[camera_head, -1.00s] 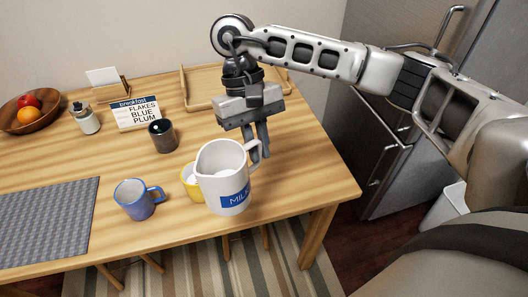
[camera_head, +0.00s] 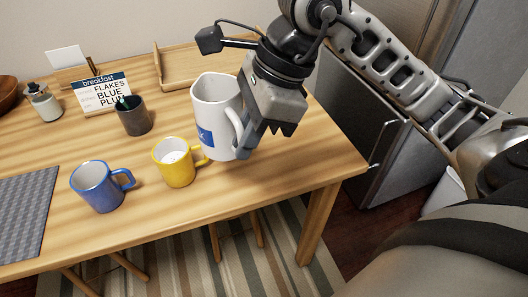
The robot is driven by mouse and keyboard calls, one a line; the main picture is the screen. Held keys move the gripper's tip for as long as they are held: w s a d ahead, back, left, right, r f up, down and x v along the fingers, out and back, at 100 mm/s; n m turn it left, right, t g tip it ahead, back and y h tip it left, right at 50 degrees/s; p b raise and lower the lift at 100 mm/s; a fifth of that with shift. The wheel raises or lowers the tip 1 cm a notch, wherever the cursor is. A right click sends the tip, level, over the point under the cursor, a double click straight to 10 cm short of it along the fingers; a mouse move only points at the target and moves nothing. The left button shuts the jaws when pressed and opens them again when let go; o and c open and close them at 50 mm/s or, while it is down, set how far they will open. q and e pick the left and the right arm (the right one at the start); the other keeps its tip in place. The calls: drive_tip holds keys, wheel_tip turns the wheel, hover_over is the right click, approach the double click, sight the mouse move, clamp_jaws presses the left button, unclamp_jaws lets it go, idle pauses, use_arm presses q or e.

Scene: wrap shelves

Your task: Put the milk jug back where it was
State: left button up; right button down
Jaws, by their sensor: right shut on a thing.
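The milk jug (camera_head: 213,108) is white with a blue label, partly turned away. It looks upright, just behind and right of the yellow mug. My right gripper (camera_head: 246,143) is shut on the jug's handle at its right side. Whether the jug's base touches the table or hangs just above it, I cannot tell. The yellow mug (camera_head: 176,172) holds something white. A blue mug (camera_head: 98,190) stands to its left. My left gripper is not in view.
A wooden tray (camera_head: 163,73) lies at the back of the table. A breakfast sign (camera_head: 99,95), a dark cup (camera_head: 132,117) and a small jar (camera_head: 42,104) stand at the back left. A grey mat (camera_head: 22,215) lies at left. The table's right end (camera_head: 300,165) is clear.

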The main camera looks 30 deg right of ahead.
drive_tip(key=shift+m+t, duration=0.3)
drive_tip(key=shift+m, duration=0.6)
drive_tip(key=shift+w+d+f+b, duration=0.25)
drive_tip(key=shift+w+d+f, duration=0.95)
drive_tip(key=shift+d+f, duration=0.9)
drive_tip(key=shift+w+d+f+b, duration=0.25)
drive_tip(key=shift+w+d+f, duration=0.95)
drive_tip(key=shift+d+f, duration=0.9)
drive_tip(key=shift+w+d+f+b, duration=0.25)
drive_tip(key=shift+w+d+f, duration=1.2)
drive_tip(key=shift+f, duration=1)
drive_tip(key=shift+s+d, duration=0.25)
drive_tip(key=shift+f, duration=0.1)
drive_tip(key=c, duration=1.5)
unclamp_jaws()
